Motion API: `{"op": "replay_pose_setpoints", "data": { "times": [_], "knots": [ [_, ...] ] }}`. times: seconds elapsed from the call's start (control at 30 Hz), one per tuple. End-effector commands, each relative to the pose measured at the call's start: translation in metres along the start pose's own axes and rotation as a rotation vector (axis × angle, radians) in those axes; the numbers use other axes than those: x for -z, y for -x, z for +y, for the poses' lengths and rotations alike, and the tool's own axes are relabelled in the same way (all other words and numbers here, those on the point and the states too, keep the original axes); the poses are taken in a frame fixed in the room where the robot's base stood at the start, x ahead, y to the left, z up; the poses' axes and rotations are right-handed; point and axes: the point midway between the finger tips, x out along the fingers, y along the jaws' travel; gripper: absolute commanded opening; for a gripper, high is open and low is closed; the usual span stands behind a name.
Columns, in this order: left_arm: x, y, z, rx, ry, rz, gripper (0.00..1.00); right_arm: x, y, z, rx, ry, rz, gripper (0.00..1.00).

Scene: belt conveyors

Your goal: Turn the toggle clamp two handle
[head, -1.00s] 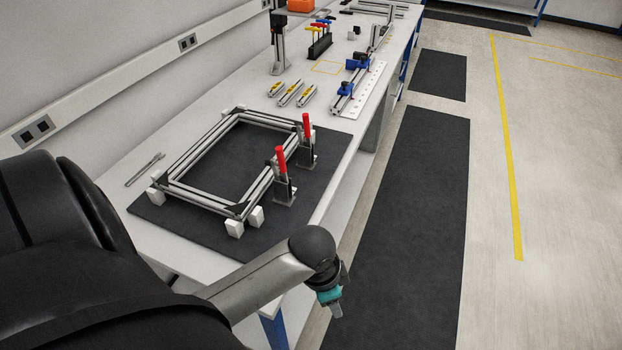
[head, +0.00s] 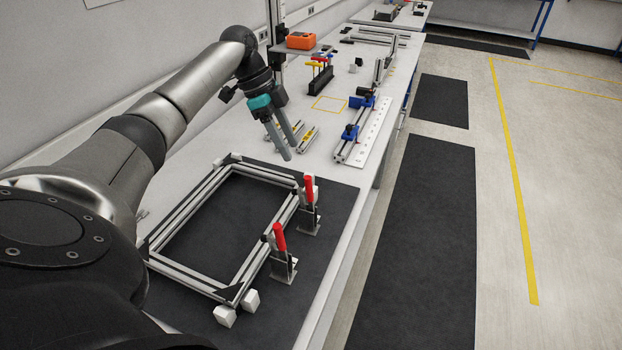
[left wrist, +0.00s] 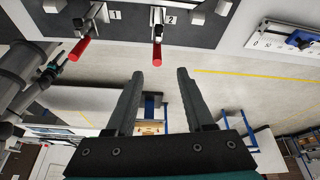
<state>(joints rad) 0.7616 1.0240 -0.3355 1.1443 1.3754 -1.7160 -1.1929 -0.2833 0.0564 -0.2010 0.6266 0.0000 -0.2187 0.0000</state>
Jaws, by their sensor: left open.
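Toggle clamp two (head: 309,220) is the farther of two clamps on the frame's right side in the head view. Its red handle (head: 309,188) stands upright. In the left wrist view, the red handle (left wrist: 157,55) shows beside the label 2 (left wrist: 170,19). My left gripper (head: 290,148) is open and empty, above the bench and beyond the clamp, pointing down. In the left wrist view its fingers (left wrist: 160,74) are apart, with the handle ahead between them, not touched. What looks like my right gripper (left wrist: 52,70) shows small at the left; its jaws are unclear.
Toggle clamp one (head: 282,265), also with an upright red handle, stands nearer me. The aluminium frame (head: 195,268) lies on a dark mat (head: 330,262). A rail with blue stops (head: 357,132) and a tool rack (head: 320,80) stand farther back. The floor aisle right is clear.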

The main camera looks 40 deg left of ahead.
Motion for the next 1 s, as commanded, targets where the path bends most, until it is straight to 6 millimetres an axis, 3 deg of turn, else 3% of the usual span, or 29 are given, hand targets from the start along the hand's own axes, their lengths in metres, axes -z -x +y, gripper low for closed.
{"op": "replay_pose_setpoints", "data": {
  "times": [0.17,0.37,0.7,1.0],
  "knots": [
    [0.000,-0.011,0.000,-0.002,-0.001,0.005,0.53,-0.006,0.001,0.008,-0.010,0.006,-0.010,0.67],
    [0.000,-0.050,0.001,-0.004,0.000,0.004,0.53,-0.031,0.005,0.022,-0.028,0.012,-0.048,0.67],
    [0.001,-0.120,0.000,-0.001,0.001,0.004,0.53,-0.022,0.006,0.017,-0.022,0.009,-0.035,0.67],
    [0.001,-0.149,-0.001,0.001,0.000,0.004,0.53,-0.015,0.005,0.009,-0.011,0.004,-0.023,0.67]
  ]
}}
